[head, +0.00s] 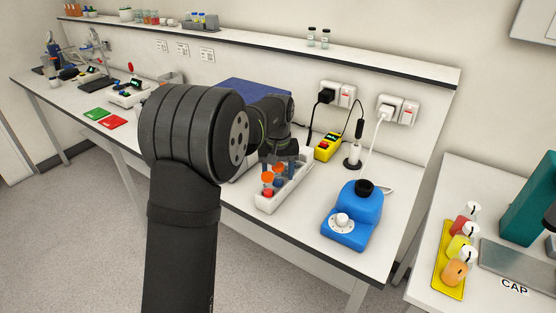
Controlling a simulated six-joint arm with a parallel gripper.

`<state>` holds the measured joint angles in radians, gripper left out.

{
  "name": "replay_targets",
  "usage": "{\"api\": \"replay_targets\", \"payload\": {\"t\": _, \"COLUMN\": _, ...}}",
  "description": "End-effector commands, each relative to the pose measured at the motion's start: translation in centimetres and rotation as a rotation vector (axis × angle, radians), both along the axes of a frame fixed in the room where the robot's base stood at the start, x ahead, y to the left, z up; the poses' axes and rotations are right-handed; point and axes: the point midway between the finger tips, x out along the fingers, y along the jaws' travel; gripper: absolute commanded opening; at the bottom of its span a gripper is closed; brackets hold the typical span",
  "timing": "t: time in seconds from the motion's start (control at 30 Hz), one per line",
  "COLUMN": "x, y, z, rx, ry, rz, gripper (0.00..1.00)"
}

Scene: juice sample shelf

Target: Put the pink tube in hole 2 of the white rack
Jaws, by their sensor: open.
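A long white rack (297,189) stands on the bench, right of my arm. Several tubes show in it; two have orange caps (267,177) and one near the front end looks red (268,193). I cannot make out which tube is the pink one, nor the hole numbers. My gripper (281,163) points down over the far part of the rack, close to the tubes. Its jaws are open, but the fingertips are small and partly hidden among the tubes. My arm hides the bench to the left of the rack.
A blue panel (250,93) lies behind my arm. Small bottles stand in a yellow tray (443,278) on the right table.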

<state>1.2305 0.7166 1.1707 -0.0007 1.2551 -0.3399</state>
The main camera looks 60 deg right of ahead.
Motion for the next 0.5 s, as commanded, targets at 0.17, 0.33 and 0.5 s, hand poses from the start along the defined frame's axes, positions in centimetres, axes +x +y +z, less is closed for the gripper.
{"api": "replay_targets", "payload": {"t": 0.17, "x": 0.0, "y": 0.0, "z": 2.6, "rx": -0.004, "ry": -0.002, "rz": 0.0, "gripper": 0.57}}
{"api": "replay_targets", "payload": {"t": 0.33, "x": 0.0, "y": -0.1, "z": 6.7, "rx": -0.006, "ry": -0.002, "rz": 0.0, "gripper": 0.57}}
{"api": "replay_targets", "payload": {"t": 0.5, "x": 0.0, "y": -0.1, "z": 10.9, "rx": -0.005, "ry": -0.002, "rz": 0.0, "gripper": 0.57}}
